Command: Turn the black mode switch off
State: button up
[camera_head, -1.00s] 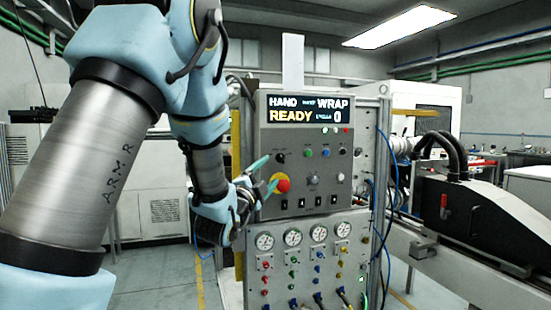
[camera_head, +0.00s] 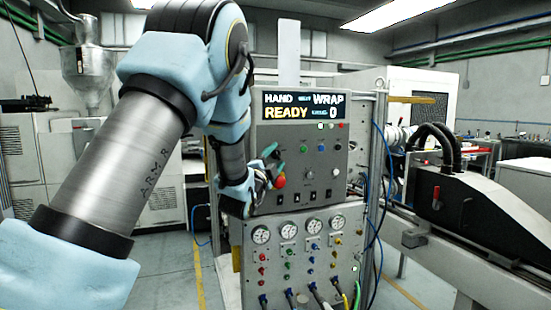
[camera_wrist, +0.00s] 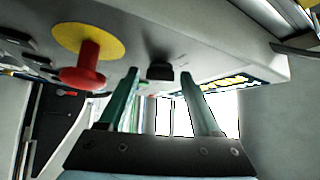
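The black mode switch (camera_wrist: 160,71) is a small dark knob on the panel face, seen in the wrist view between my two green fingertips. My gripper (camera_wrist: 159,76) is open, with one finger on each side of the knob and gaps showing. I cannot tell how far the tips reach along it. In the head view my gripper (camera_head: 273,160) is at the left side of the control panel (camera_head: 297,138), and it hides the switch there. The panel's display (camera_head: 303,106) reads HAND, WRAP, READY and 0.
A red mushroom button (camera_wrist: 83,77) on a yellow disc sits close to the left finger in the wrist view; it also shows in the head view (camera_head: 280,181). Small rocker switches line the panel's bottom, above gauges (camera_head: 288,229) and hoses. A black machine (camera_head: 480,205) stands at right.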

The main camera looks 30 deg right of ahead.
grip_shut()
dwell(0.3)
jog(key=shift+f+b, duration=0.15)
jog(key=shift+b, duration=0.3)
